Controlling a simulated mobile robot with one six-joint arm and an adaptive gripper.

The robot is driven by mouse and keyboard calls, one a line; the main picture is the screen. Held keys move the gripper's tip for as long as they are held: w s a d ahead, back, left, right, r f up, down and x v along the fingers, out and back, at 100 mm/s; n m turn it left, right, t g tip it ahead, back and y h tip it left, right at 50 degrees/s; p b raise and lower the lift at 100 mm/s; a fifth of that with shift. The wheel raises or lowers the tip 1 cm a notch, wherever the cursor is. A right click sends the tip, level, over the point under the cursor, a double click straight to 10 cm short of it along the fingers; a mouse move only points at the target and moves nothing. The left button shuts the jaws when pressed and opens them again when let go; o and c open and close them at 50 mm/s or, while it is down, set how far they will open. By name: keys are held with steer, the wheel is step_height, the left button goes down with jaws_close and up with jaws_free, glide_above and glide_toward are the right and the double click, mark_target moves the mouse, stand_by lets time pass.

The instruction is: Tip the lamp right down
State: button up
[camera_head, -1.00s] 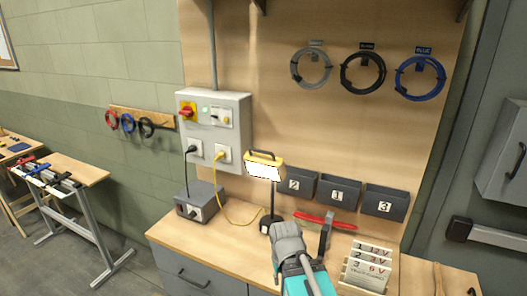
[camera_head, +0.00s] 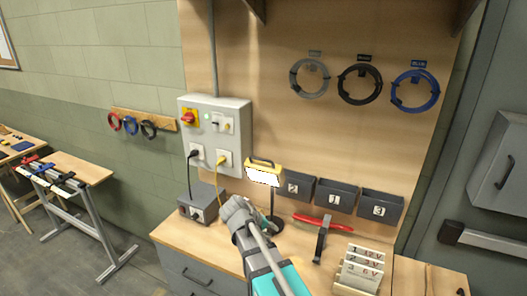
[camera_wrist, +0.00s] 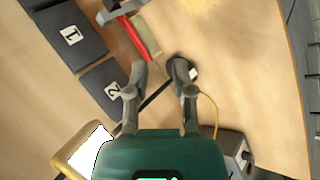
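The lamp (camera_head: 264,173) is a yellow-framed work light with a lit white panel and a dark handle on top. It stands on a dark pole and base on the workbench. Its panel faces forward and looks only slightly tilted. In the wrist view the lamp head (camera_wrist: 84,152) is at the lower left, partly hidden by my gripper's teal body. My gripper (camera_head: 238,208) is in front of the lamp, just left of its pole and below its head. In the wrist view my gripper (camera_wrist: 159,72) has its fingers apart with nothing held; the dark pole crosses behind them.
A grey switch box (camera_head: 240,110) with plugged cables hangs left of the lamp. A small grey box (camera_head: 203,203) sits below it. Numbered bins (camera_head: 336,194), a red-handled tool (camera_head: 322,226) and a card rack (camera_head: 360,270) are to the right.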

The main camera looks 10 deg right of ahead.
steer(key=w+a+r+n+t+h+p, duration=0.25)
steer(key=w+a+r+h+p, duration=0.2)
steer(key=w+r, duration=0.4)
steer(key=n+t+h+p, duration=0.2)
steer(key=t, duration=0.2)
glide_toward(260, 160)
steer(key=v, duration=0.3)
steer(key=shift+a+r+m+g, duration=0.1)
steer(key=shift+r+m+g, duration=0.05)
steer(key=shift+m+g, duration=0.1)
steer(key=b+x, duration=0.2)
steer(key=x, duration=1.2)
steer(key=shift+a, duration=0.1)
jaws_close()
